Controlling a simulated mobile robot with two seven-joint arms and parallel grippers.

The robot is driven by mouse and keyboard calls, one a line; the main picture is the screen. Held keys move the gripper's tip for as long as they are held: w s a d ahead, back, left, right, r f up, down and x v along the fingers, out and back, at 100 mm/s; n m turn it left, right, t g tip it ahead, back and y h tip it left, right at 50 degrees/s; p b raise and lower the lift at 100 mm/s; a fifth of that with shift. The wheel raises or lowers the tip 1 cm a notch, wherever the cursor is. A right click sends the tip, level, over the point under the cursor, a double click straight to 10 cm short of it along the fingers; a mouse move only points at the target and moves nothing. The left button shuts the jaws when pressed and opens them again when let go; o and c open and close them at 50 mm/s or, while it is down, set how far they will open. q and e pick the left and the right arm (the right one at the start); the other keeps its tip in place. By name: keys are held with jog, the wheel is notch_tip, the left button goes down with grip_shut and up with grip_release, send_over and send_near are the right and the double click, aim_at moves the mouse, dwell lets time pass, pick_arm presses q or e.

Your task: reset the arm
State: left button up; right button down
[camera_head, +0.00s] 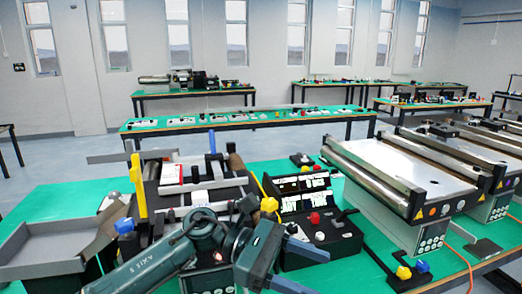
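My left arm (150,265) comes in from the bottom left and bends across the front of the table. Its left gripper (313,269) is at the lower middle, in front of the black control box (322,243). Its two grey-blue fingers are spread apart, with nothing visible between them. The lower finger is partly cut by the bottom edge. My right arm and gripper are not in view.
A mini conveyor (390,170) stands to the right on the green table (262,167). A grey tray (45,250) is at the left, beside a machine with a yellow upright (138,190). Loose yellow and blue parts lie at the lower right. More tables stand behind.

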pick_arm(q)
jog(key=s+a+f+m+t+y, duration=0.1)
jog(key=a+f+m+t+y, duration=0.3)
jog(key=a+f+m+t, duration=0.4)
jog(key=s+a+f+m+t+y, duration=0.1)
jog(key=a+f+m+t+y, duration=0.4)
jog(key=f+m+t, duration=0.8)
jog(key=a+f+m, duration=0.1)
jog(key=a, duration=0.2)
jog(key=shift+a, duration=0.2)
jog(key=s+a+f+n+g+y, duration=0.1)
jog(key=s+f+n, duration=0.1)
jog(key=s+f, duration=0.1)
jog(key=s+a+f+n+g+y, duration=0.1)
jog(key=s+a+f+n+g, duration=0.1)
jog(key=s+f, duration=0.1)
jog(key=s+a+f+n+g+y, duration=0.1)
jog(key=s+a+f+n, duration=0.1)
jog(key=s+f, duration=0.1)
jog(key=shift+s+a+f+n+g, duration=0.1)
jog(key=shift+s+f+n+g, duration=0.25)
jog(key=shift+s, duration=0.3)
